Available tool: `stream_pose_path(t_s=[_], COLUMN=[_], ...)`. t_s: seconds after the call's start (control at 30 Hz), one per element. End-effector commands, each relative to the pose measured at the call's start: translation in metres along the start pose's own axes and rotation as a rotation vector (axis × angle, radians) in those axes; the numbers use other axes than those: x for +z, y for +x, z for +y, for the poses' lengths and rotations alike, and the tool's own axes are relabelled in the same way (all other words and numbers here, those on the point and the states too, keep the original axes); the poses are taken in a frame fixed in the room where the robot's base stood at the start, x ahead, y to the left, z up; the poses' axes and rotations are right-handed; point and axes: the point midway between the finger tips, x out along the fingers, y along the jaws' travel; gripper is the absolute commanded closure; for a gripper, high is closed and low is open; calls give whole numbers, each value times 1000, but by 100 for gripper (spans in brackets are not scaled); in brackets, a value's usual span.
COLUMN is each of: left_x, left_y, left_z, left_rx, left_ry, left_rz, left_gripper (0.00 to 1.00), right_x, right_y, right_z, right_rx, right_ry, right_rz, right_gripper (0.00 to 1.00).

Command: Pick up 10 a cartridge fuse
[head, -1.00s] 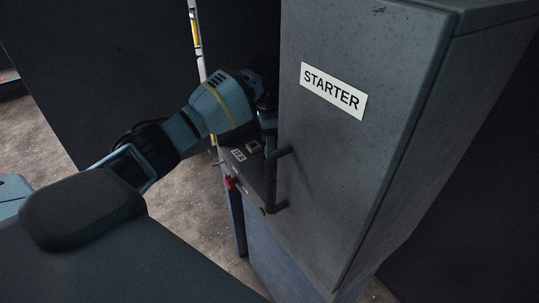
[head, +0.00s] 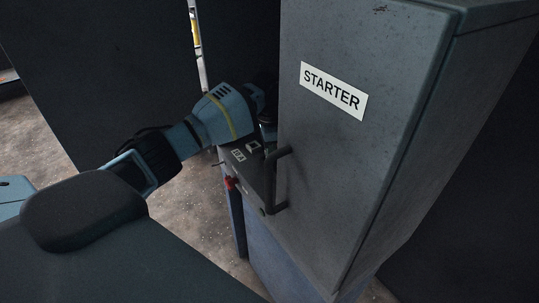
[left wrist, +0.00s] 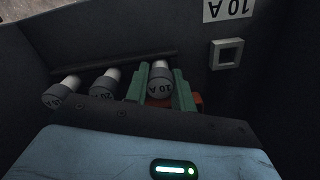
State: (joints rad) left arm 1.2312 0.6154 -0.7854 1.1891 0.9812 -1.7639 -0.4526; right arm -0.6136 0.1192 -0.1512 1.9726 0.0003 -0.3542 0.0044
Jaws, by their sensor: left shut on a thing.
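The 10 A cartridge fuse (left wrist: 161,80), a pale cylinder with a grey marked cap, stands between the green finger pads of my left gripper (left wrist: 160,88). The gripper is shut on it. I cannot tell whether the fuse is clear of its place in the row. In the head view my left arm reaches behind the starter cabinet's door, which hides the fingers and fuse. A square socket (left wrist: 227,53) sits beside a 10 A label (left wrist: 229,9) in the left wrist view. My right gripper is not in view.
A 20 A fuse (left wrist: 105,83) and another fuse (left wrist: 62,90) stand left of the held one. The starter cabinet (head: 345,150) has a dark handle (head: 276,180). A red knob (head: 231,183) is on the panel below my arm.

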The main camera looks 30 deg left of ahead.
Motion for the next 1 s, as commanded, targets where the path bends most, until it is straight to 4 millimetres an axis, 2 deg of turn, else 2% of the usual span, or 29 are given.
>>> stream_pose_path(t_s=[0.17, 0.27, 0.7, 0.83, 1.0], left_x=[0, -1, -1, 0, 0], left_y=[-2, -10, -85, -96, -101], left_z=[0, -1, 0, 0, 0], left_rx=[-1, -2, -2, 0, 0], left_ry=[0, 0, 0, 0, 0], left_rz=[1, 3, 4, 1, 1], left_gripper=[97, 97, 97, 97, 97], right_x=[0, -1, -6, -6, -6], right_y=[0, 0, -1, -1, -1], right_z=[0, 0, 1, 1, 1], right_rx=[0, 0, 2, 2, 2], right_ry=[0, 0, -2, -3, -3], right_rz=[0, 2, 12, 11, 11], right_gripper=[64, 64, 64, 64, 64])
